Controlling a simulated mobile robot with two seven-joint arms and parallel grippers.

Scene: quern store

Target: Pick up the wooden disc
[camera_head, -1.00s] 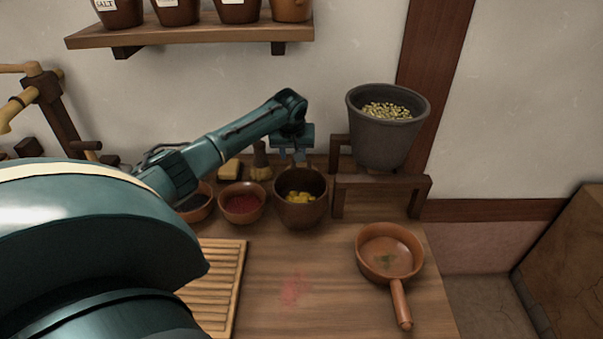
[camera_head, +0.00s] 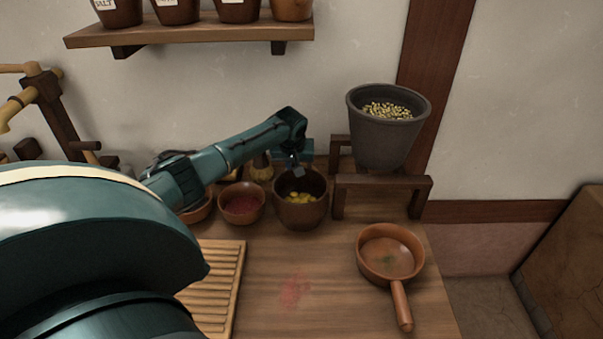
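I cannot make out a wooden disc in the head view; my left arm hides part of the table. My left gripper (camera_head: 294,170) is at the mouth of the brown bowl (camera_head: 302,214) that holds yellow pieces. Its fingers are small and partly hidden, so I cannot tell whether they are apart or hold anything. My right gripper is not in view.
A reddish bowl (camera_head: 241,218) stands left of the brown bowl. A grey hopper of grain (camera_head: 385,145) sits on a wooden stand (camera_head: 382,182). A handled clay pan (camera_head: 402,303) is front right. A slatted board (camera_head: 240,262) is front left.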

